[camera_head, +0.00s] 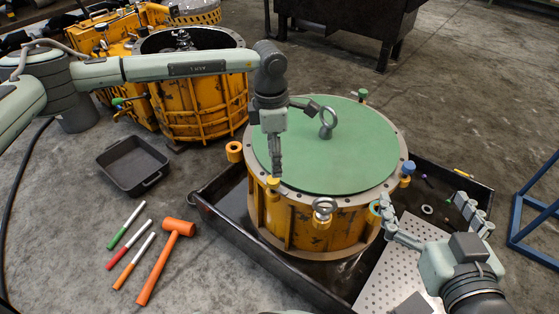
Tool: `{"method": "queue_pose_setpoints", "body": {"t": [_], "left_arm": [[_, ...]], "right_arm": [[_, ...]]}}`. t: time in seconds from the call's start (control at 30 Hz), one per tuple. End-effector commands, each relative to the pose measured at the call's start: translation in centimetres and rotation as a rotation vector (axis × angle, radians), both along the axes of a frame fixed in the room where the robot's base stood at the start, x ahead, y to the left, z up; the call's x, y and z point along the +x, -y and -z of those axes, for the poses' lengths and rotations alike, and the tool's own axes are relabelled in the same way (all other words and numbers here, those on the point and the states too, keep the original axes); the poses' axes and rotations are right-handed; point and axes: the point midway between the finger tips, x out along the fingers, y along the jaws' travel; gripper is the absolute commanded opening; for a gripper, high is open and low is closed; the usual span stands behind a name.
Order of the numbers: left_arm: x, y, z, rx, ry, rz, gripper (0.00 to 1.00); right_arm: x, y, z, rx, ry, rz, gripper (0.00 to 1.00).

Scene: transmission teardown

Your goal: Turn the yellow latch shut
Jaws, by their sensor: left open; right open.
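The yellow latch (272,183) sits on the near-left rim of the round orange transmission housing (290,222), which has a green top (350,160). My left gripper (276,172) points down right over the yellow latch, its fingertips at or just above it. I cannot tell whether they touch. Its fingers line up edge-on in this view, and nothing shows held between them. My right gripper (428,214) is open and empty at the right of the housing, over the tray side, with its fingers spread wide.
Blue (407,168), green (362,95) and orange (234,152) latches sit around the rim. A ring bolt (327,125) stands on top. The housing stands in a black tray (230,210).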

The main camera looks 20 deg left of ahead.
Motion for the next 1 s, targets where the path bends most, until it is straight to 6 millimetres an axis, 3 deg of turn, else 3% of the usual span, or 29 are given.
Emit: {"method": "queue_pose_setpoints", "body": {"t": [0.17, 0.6, 0.93, 1.0], "left_arm": [[0.5, -0.9, 0.8, 0.041, 0.008, 0.004, 0.5], [0.4, -0.8, 7.0, 0.036, 0.009, 0.003, 0.5], [0.5, -0.7, 7.4, 0.034, 0.009, 0.004, 0.5], [0.5, -0.7, 7.4, 0.034, 0.009, 0.003, 0.43]], "right_arm": [[-0.1, -0.1, 0.1, 0.004, 0.004, -0.002, 1.0], [-0.3, -1.7, -2.4, 0.065, 0.12, -0.033, 1.0], [-0.3, -1.8, -2.8, 0.07, 0.135, -0.035, 1.0], [-0.3, -1.8, -2.8, 0.07, 0.135, -0.035, 1.0]]}}
